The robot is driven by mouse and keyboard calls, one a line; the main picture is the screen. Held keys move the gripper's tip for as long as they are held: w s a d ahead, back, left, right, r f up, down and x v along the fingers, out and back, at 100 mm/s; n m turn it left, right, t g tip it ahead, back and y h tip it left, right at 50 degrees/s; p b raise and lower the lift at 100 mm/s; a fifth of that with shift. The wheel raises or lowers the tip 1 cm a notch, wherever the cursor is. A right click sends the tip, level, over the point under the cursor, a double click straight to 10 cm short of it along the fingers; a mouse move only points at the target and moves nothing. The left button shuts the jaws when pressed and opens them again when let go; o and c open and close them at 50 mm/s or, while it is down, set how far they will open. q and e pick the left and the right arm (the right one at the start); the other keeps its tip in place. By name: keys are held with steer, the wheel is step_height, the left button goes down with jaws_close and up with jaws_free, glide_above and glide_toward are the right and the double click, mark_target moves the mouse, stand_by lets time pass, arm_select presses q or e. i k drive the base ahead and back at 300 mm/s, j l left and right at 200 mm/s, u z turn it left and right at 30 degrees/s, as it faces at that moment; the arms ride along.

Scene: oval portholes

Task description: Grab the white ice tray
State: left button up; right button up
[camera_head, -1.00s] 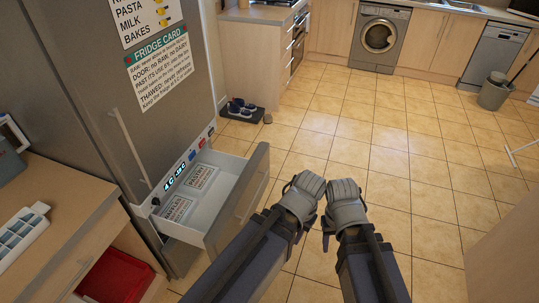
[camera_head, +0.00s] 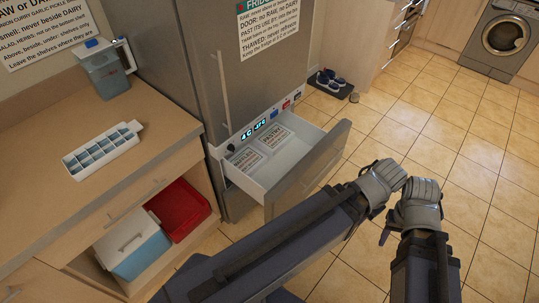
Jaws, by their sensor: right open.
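The white ice tray (camera_head: 103,152) lies flat on the wooden counter (camera_head: 170,165) at the left, with its tab end pointing to the back right. Its compartments look grey and I cannot tell what is in them. My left gripper (camera_head: 382,182) and my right gripper (camera_head: 417,198) are side by side at the right, over the floor and well away from the tray. My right gripper is open with nothing visible in it. The fingers of my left gripper are too unclear to tell open from shut.
A blue-grey jug (camera_head: 104,72) stands at the counter's back. A cooler box (camera_head: 133,245) and red bin (camera_head: 183,210) sit below. Shoes (camera_head: 330,82) lie beyond the drawer.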

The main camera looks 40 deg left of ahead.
mark_target(95, 154)
steer(key=u, duration=2.65)
